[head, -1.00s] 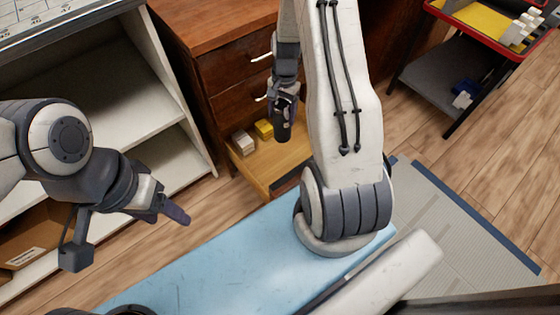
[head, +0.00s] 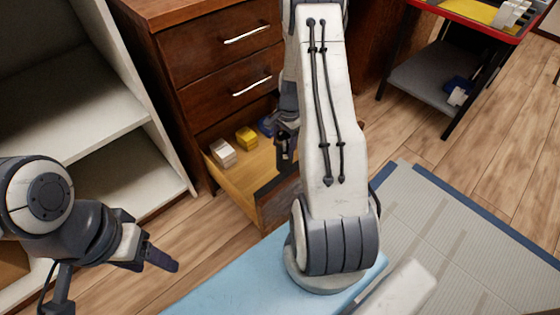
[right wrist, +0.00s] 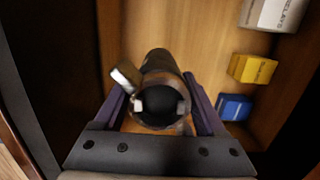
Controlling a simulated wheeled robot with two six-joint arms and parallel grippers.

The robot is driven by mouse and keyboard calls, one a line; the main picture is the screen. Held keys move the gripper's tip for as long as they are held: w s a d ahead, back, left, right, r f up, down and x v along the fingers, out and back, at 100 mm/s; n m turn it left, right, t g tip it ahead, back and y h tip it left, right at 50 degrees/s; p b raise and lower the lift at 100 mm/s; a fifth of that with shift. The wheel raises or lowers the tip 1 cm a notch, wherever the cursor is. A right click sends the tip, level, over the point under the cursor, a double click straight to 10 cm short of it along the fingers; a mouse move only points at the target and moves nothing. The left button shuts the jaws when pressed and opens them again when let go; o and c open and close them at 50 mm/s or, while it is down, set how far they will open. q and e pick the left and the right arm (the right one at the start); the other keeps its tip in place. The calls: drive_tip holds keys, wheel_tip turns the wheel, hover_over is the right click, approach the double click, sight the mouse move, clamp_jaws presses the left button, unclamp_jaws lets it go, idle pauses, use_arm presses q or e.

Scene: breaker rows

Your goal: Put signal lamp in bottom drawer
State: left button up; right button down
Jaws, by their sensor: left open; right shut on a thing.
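The signal lamp (right wrist: 163,88), a dark cylinder with a brownish rim and a small metal piece at its side, is between the fingers of my right gripper (right wrist: 160,112). In the head view the right gripper (head: 287,132) is over the open bottom drawer (head: 232,186), partly hidden by my right arm. The lamp shows there as a dark shape (head: 284,158). The right wrist view shows the wooden drawer floor behind it; I cannot tell whether the lamp touches it. My left gripper (head: 160,262) is open and empty, left of the drawer.
In the drawer lie a white box (head: 222,153), a yellow box (head: 246,138) and a blue box (right wrist: 235,107), beside the lamp. Two shut drawers with silver handles are above. A white shelf (head: 165,170) stands left. A light blue surface (head: 235,290) lies in front.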

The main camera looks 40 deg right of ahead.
sight(283, 156)
wheel_tip(283, 156, down, 6)
drive_tip(key=b, duration=0.3)
drive_tip(key=shift+f, duration=0.1)
unclamp_jaws()
